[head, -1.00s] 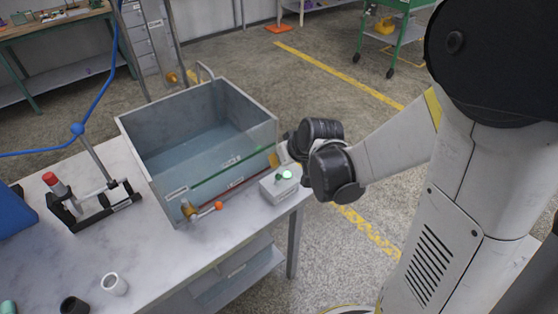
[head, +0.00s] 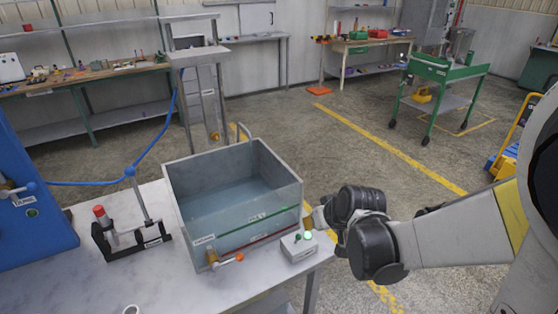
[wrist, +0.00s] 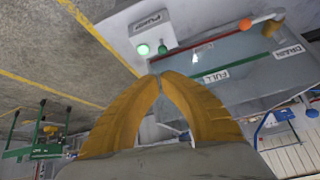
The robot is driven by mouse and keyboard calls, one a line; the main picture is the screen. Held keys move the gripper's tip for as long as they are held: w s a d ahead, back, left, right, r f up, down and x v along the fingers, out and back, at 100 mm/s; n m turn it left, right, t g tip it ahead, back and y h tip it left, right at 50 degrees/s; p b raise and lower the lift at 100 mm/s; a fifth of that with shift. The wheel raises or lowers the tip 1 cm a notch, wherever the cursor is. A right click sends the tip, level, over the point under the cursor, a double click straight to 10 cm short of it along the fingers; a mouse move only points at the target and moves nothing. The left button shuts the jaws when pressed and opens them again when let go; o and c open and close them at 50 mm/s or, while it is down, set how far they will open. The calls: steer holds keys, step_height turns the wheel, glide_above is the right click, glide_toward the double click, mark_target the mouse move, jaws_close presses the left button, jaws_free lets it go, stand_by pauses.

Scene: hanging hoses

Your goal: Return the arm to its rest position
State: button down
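My arm reaches in from the right in the head view and ends at my gripper (head: 307,222), beside the right front corner of the water tank (head: 184,206). The gripper is mostly hidden behind my dark wrist joints. In the wrist view its two yellow fingers (wrist: 159,76) meet at the tips with nothing visible between them. A white pump box (head: 299,247) with a lit green light is close to the gripper. It also shows beyond the fingertips in the wrist view (wrist: 150,30).
The tank holds water and has an orange-handled drain valve (head: 226,260) in front. A green cart (head: 441,90) stands behind. The floor between tank and cart is clear.

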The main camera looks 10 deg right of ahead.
steer(key=s+r+b, duration=0.1)
steer(key=s+r, duration=0.1)
steer(key=s, duration=0.3)
steer(key=s+r+h+b, duration=0.1)
steer(key=s+r, duration=0.2)
steer(key=s, duration=0.3)
steer(key=s+a+r+m+b, duration=0.1)
steer(key=s+r, duration=0.1)
steer(key=s, duration=0.3)
steer(key=shift+s+r, duration=0.25)
steer(key=shift+r, duration=0.1)
